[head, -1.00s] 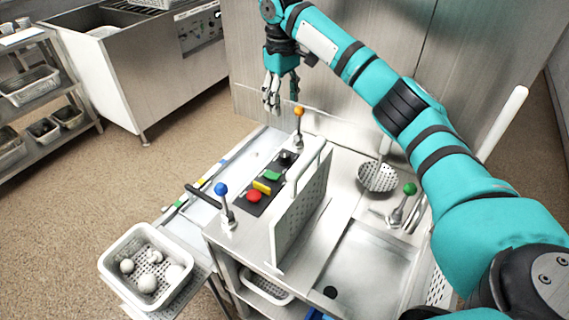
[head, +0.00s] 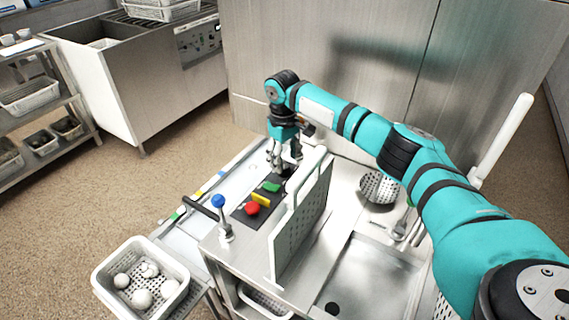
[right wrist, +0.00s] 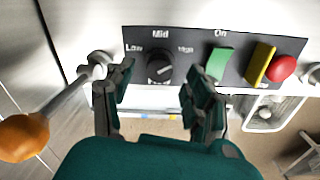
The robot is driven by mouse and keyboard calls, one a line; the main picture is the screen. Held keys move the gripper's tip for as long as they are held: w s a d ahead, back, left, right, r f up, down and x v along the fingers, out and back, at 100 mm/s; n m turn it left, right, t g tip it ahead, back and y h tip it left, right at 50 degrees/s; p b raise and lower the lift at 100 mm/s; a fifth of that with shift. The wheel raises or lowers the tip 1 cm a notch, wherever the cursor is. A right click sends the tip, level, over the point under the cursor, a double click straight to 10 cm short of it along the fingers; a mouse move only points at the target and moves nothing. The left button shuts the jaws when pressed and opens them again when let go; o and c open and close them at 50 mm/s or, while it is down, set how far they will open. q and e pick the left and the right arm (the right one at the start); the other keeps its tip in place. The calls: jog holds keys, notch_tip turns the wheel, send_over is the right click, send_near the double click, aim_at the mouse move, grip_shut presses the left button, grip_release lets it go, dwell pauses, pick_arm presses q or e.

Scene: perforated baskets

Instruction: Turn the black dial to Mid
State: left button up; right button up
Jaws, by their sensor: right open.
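The black dial (right wrist: 160,67) sits on a dark panel (right wrist: 228,42) marked Low, Mid and High in the right wrist view. Mid is printed above the dial, Low to its left and High to its right. A light mark shows on the dial, but I cannot tell surely which label it points at. My right gripper (right wrist: 161,82) is open, with its two fingers apart on either side of the dial's lower part and no clear contact. In the head view my right gripper (head: 284,160) is over the far end of the panel and largely hides the dial.
A green switch (right wrist: 219,63), yellow switch (right wrist: 260,62) and red button (right wrist: 284,68) share the panel. An orange-knobbed lever (right wrist: 25,136) stands close left of the gripper. A blue-knobbed lever (head: 218,202) and an upright perforated plate (head: 305,222) flank the panel.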

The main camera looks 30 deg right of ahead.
jog(key=shift+f, duration=1.4)
jog(key=shift+c, duration=0.4)
grip_shut()
jog(key=shift+r+n+p, duration=0.25)
jog(key=shift+n+p, duration=0.75)
jog(key=shift+p, duration=0.25)
jog(key=shift+n+p, duration=1.1)
jog(key=shift+n, duration=0.1)
jog(key=n+p, duration=0.1)
jog(key=n, duration=0.2)
jog(key=shift+w+f+n, duration=0.1)
jog(key=shift+n, duration=0.2)
jog(key=shift+d+n+p, duration=0.1)
jog(key=shift+n+p, duration=0.55)
jog(key=shift+n, duration=1.25)
